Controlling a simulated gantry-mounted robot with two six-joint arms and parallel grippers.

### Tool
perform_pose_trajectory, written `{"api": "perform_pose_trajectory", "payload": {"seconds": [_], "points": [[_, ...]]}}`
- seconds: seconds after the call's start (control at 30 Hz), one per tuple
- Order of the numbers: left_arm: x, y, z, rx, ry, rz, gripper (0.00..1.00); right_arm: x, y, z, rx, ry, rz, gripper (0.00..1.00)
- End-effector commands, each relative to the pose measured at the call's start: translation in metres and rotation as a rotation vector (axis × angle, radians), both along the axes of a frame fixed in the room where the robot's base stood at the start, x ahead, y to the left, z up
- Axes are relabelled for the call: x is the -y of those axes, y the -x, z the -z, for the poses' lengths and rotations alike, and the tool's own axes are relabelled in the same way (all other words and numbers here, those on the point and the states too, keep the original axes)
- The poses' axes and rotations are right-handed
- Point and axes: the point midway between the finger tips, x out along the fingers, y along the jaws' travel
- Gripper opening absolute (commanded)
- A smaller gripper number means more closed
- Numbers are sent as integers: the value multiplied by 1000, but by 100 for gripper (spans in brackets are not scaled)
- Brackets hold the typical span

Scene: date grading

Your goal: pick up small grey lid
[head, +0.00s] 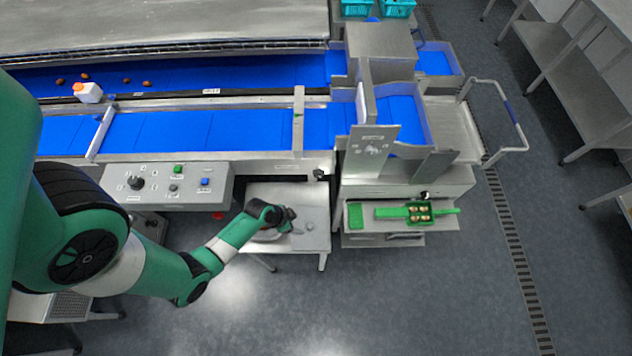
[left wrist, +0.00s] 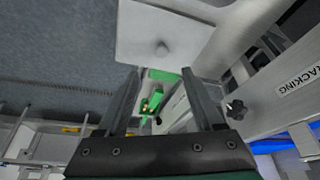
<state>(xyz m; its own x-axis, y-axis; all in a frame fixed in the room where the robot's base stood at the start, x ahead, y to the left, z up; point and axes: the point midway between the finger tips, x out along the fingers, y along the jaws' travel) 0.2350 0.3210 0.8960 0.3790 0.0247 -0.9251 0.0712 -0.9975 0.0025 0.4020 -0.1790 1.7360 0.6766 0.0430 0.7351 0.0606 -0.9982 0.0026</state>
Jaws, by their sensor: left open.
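A small grey round thing, seemingly the lid (head: 310,226), lies on the small steel table (head: 318,197). In the left wrist view a small grey knob-like lid (left wrist: 162,48) stands out on the pale table top (left wrist: 140,30), beyond the fingertips. My left gripper (head: 290,214) is over the table, just left of the lid, apart from it. In the left wrist view its two fingers (left wrist: 160,74) are spread with nothing held between them. My right gripper is not in view.
A control panel (head: 153,195) and the blue conveyor (head: 210,130) lie behind the small table. To the right, a low steel shelf (head: 400,238) bears a green tray (head: 419,205) of dates. Something rounded and grey (head: 266,236) is partly hidden beneath my left arm.

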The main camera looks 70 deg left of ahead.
Motion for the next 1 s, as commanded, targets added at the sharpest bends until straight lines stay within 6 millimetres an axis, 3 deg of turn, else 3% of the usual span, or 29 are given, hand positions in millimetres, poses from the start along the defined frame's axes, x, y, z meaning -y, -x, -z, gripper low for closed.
{"api": "perform_pose_trajectory", "payload": {"seconds": [0.27, 0.57, 0.83, 1.0], "points": [[-2, -18, 49, 3, -2, 2, 68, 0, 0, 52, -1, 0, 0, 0], [-3, -26, 60, 2, -2, 1, 68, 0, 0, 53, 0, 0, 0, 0], [-5, -43, 100, 2, -2, 2, 68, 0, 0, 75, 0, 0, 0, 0], [-6, -48, 107, 3, -3, 1, 68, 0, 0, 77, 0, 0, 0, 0]]}}
